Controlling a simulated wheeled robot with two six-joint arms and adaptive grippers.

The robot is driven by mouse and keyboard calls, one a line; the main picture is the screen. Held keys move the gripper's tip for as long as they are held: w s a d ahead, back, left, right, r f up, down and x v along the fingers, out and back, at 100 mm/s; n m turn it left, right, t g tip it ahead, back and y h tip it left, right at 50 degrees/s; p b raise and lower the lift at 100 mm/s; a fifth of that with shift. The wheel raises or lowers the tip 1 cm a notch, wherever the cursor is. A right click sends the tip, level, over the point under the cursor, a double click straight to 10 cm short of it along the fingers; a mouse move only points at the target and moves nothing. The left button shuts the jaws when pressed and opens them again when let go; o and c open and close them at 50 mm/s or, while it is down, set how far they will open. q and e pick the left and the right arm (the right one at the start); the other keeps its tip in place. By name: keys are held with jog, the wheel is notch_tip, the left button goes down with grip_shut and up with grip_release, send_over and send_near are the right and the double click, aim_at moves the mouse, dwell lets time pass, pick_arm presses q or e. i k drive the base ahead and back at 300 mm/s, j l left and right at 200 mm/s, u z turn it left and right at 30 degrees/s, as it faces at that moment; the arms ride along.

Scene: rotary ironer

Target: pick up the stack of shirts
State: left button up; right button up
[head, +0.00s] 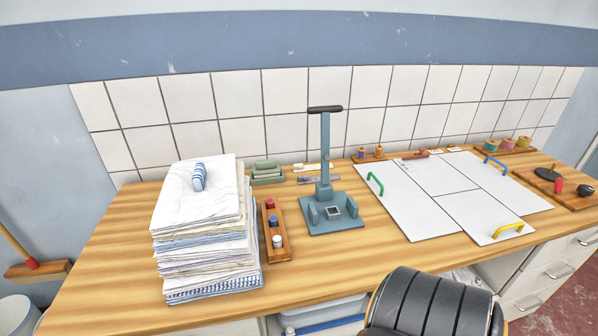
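A tall stack of folded cloth (205,240), mostly white with some blue-patterned layers, stands on the left part of the wooden worktop. It looks like the stack of shirts. Its layers are slightly uneven. A small blue-and-white striped roll (199,177) lies on its top. Neither my left nor my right gripper shows in the head view.
A wooden holder (279,252) with small bottles stands just right of the stack, near a blue-grey lever press (333,214). White panels (440,190) with coloured handles cover the right side. A black padded chair (430,305) stands at the front edge. The worktop (110,255) is bare left of the stack.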

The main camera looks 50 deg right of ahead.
aim_at(204, 226)
jog(key=l+z, duration=0.1)
jog(key=z, duration=0.7)
jog(key=j+z, duration=0.3)
jog(key=j, duration=0.5)
